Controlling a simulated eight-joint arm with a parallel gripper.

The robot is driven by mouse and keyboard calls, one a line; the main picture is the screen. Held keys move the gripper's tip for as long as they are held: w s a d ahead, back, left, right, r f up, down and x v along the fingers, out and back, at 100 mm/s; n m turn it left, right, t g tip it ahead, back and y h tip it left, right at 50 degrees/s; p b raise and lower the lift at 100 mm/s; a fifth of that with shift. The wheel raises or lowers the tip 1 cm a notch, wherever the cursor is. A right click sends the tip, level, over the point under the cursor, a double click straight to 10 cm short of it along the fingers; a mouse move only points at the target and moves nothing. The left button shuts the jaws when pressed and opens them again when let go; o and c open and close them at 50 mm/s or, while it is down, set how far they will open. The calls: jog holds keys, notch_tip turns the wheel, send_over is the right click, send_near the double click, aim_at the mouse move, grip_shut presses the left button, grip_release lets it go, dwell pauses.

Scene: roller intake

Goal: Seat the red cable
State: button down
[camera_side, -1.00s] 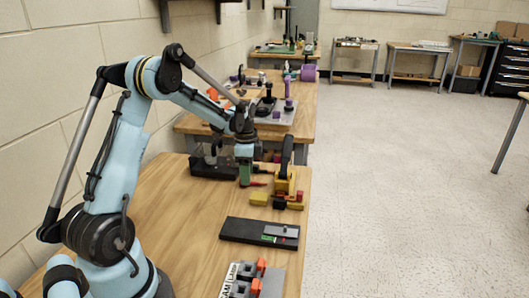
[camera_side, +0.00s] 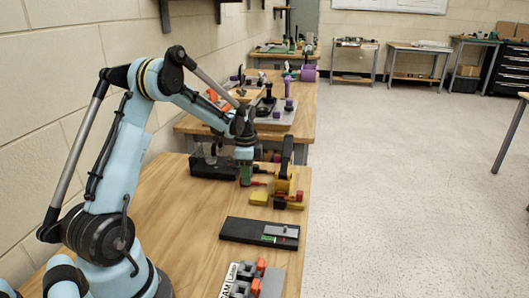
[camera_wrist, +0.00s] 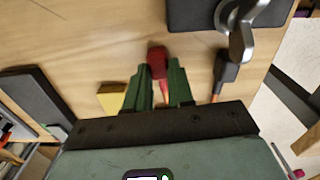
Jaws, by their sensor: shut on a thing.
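My gripper (camera_wrist: 163,80) has green fingers shut on a red block-like end (camera_wrist: 157,62) of the red cable. A thin red stretch of cable (camera_wrist: 164,92) runs back between the fingers. In the side view my gripper (camera_side: 246,181) is low over the wooden table, just left of a yellow and black fixture (camera_side: 284,183). A bit of red (camera_side: 259,183) shows between gripper and fixture. I cannot tell which part of it is the held end. The seat for the cable is not clear in either view.
A dark plate with a metal lever (camera_wrist: 238,32) lies ahead right in the wrist view, beside a black plug (camera_wrist: 225,70) on an orange lead. A yellow block (camera_wrist: 112,97) is left of the fingers. A black tray (camera_side: 240,231) lies nearer; bare table is left of it.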

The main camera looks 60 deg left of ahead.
notch_tip(320, 180, up, 9)
jog(key=d+m, duration=0.1)
jog(key=d, duration=0.9)
jog(key=shift+s+a+f, duration=0.1)
jog(key=shift+a+f, duration=0.05)
jog(key=shift+f, duration=1.05)
jog(key=shift+s+a+f, duration=0.1)
jog(key=shift+f, duration=1.05)
jog(key=shift+f, duration=1.05)
jog(key=c, duration=1.3)
grip_release()
jog(key=shift+r, duration=0.15)
jog(key=shift+r, duration=1.4)
